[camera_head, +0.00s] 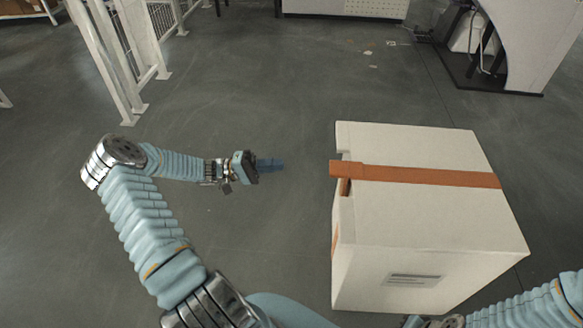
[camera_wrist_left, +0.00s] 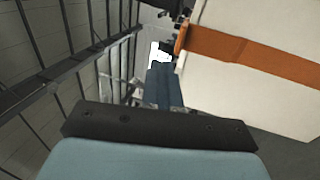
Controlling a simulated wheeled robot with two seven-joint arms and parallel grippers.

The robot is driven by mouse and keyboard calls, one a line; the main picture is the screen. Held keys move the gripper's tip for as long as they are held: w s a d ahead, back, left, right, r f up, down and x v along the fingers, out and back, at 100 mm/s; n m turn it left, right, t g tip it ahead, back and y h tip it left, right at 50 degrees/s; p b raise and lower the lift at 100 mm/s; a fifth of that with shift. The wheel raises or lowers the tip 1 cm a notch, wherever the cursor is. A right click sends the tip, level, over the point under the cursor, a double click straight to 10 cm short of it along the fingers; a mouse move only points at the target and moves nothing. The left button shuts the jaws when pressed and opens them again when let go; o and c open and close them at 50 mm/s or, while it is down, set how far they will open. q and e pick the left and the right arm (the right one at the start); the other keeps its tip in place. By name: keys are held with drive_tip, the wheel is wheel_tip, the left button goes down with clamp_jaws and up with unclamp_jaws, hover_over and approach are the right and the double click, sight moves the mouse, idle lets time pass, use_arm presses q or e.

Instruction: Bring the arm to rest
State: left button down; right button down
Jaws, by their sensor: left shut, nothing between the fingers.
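My left arm comes in from the left in the head view, bent at the elbow. Its gripper (camera_head: 270,164) is shut and empty, pointing right above the grey floor, to the left of a white box and apart from it in the picture. In the left wrist view the blue fingers (camera_wrist_left: 163,88) are together, with nothing between them. Part of my right arm (camera_head: 545,302) shows at the lower right of the head view. The right gripper is out of view.
The white box (camera_head: 430,220) with an orange strap (camera_head: 415,174) stands right of the left gripper; it also shows in the left wrist view (camera_wrist_left: 255,85). A white railing (camera_head: 110,60) stands at the upper left. Machinery (camera_head: 530,40) stands at the upper right.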

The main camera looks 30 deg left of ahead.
use_arm(q)
drive_tip(key=shift+s+a, duration=0.45)
drive_tip(key=shift+a, duration=0.35)
drive_tip(key=s+d+f+g+y, duration=0.1)
drive_tip(key=d+f+g+y, duration=0.1)
drive_tip(key=d+f+g, duration=0.5)
drive_tip(key=s+d+f+g+y, duration=0.1)
drive_tip(key=d+f, duration=0.3)
drive_tip(key=d, duration=0.7)
drive_tip(key=s+d+f+m+g+y, duration=0.1)
drive_tip(key=s+d+f+m+y, duration=0.2)
drive_tip(key=s+d+f+y, duration=0.7)
drive_tip(key=shift+s+d+f+m+y, duration=0.2)
drive_tip(key=shift+s+f+m+y, duration=0.35)
drive_tip(key=shift+s, duration=0.4)
drive_tip(key=shift+r, duration=0.1)
